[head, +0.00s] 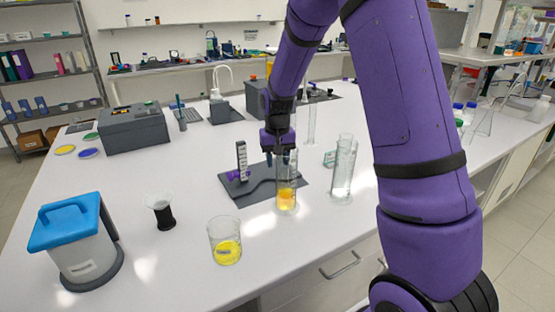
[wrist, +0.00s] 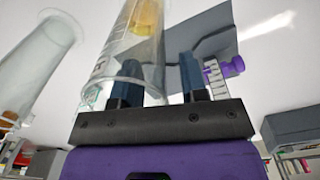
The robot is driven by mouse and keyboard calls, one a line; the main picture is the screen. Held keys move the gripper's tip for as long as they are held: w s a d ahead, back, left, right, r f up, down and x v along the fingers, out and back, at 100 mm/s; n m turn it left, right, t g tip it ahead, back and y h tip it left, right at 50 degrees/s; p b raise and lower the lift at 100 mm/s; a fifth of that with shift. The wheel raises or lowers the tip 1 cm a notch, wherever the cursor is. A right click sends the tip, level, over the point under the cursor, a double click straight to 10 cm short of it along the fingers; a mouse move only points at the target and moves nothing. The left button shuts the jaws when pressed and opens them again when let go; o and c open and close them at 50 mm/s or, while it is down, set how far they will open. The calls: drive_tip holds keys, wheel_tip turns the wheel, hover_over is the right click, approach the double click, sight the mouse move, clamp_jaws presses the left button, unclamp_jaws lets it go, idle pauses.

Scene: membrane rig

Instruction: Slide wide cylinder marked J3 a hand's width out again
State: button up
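A clear cylinder with orange liquid (head: 286,182) stands upright near the table's front edge; it also shows in the wrist view (wrist: 150,18). A wider-looking clear cylinder (head: 342,172) stands to its right, and a clear cylinder shows at the left of the wrist view (wrist: 38,62). I cannot read J3 on either. My gripper (head: 279,150) points down at the top of the orange-liquid cylinder. Its dark fingers (wrist: 158,85) are apart in the wrist view. The left finger shows through the glass, and the cylinder's near wall lies between the fingers. I cannot tell whether they touch it.
A grey plate (head: 232,190) with an upright scale block (head: 242,160) and purple part lies behind-left. A tall thin cylinder (head: 311,122) stands behind. The front-left tabletop between them is clear.

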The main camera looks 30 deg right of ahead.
wheel_tip(320, 180, up, 11)
idle(0.7)
drive_tip(key=shift+f, duration=0.1)
drive_tip(key=s+a+r+n+t, duration=0.2)
drive_tip(key=s+a+r, duration=0.1)
drive_tip(key=s+r, duration=0.95)
drive_tip(key=s+a+n+t, duration=0.1)
drive_tip(key=s+a+t, duration=0.2)
drive_tip(key=s, duration=1.5)
drive_tip(key=shift+s+f+n, duration=0.3)
drive_tip(key=shift+s+f, duration=0.1)
drive_tip(key=shift+f, duration=0.05)
